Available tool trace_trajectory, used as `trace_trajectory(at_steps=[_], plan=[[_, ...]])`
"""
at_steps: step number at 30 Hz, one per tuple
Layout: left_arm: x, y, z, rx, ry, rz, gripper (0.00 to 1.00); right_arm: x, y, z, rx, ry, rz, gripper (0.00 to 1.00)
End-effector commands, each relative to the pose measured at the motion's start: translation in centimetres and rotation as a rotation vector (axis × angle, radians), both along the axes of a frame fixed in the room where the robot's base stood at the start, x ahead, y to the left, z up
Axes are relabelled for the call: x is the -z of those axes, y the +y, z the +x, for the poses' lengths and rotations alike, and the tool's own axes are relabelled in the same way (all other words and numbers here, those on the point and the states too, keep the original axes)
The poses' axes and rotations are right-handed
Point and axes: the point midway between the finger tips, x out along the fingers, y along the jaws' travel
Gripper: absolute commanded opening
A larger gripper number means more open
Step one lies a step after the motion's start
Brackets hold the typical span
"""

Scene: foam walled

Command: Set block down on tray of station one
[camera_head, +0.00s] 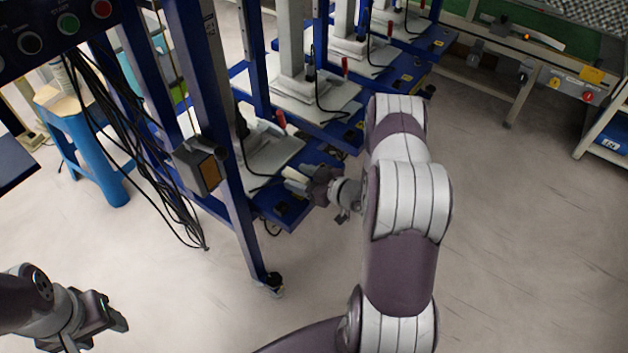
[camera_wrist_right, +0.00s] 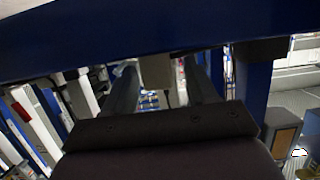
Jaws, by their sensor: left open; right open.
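My right gripper (camera_head: 312,184) reaches in at the nearest blue station, low over its blue shelf (camera_head: 267,205) and beside its grey-white plate (camera_head: 262,158). A small cream block (camera_head: 296,174) shows right at its fingertips. In the right wrist view the two fingers (camera_wrist_right: 161,88) stand apart, and a pale grey-white piece (camera_wrist_right: 156,70) shows between them; I cannot tell whether that is the block. Whether the block rests on the shelf or touches a finger is not clear. My left gripper (camera_head: 104,322) is open and empty over the floor at lower left.
A blue post (camera_head: 222,130) with a grey-and-orange box (camera_head: 197,167) and hanging black cables (camera_head: 140,150) stand left of the right gripper. A blue beam (camera_wrist_right: 150,30) crosses the top of the wrist view. More stations stand behind. The floor (camera_head: 520,230) at right is clear.

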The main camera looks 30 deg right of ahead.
Motion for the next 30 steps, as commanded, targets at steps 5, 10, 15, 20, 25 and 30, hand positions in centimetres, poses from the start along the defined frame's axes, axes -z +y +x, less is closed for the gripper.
trace_trajectory(at_steps=[5,10,15,20,25,30], plan=[[-1.7,0.0,0.0,0.0,0.0,0.0,0.54,-1.6,-1.5,-3.4,0.006,0.002,0.002,0.57],[-3.0,0.0,0.0,0.0,0.0,0.0,0.54,-2.8,-3.0,-7.0,0.007,0.001,0.002,0.57],[-3.5,0.0,0.0,0.0,0.0,0.0,0.54,-3.4,-4.0,-9.5,0.004,0.001,0.002,0.57],[-3.6,0.0,0.0,0.0,0.0,0.0,0.54,-4.2,-4.5,-7.4,0.025,0.14,-0.125,0.57],[-3.5,0.0,0.0,0.0,0.0,0.0,0.54,-10.2,-1.0,-5.3,0.223,0.577,-0.363,0.57],[-3.5,0.0,0.0,0.0,0.0,0.0,0.54,-15.6,8.2,-14.2,0.34,0.962,-0.298,0.57]])
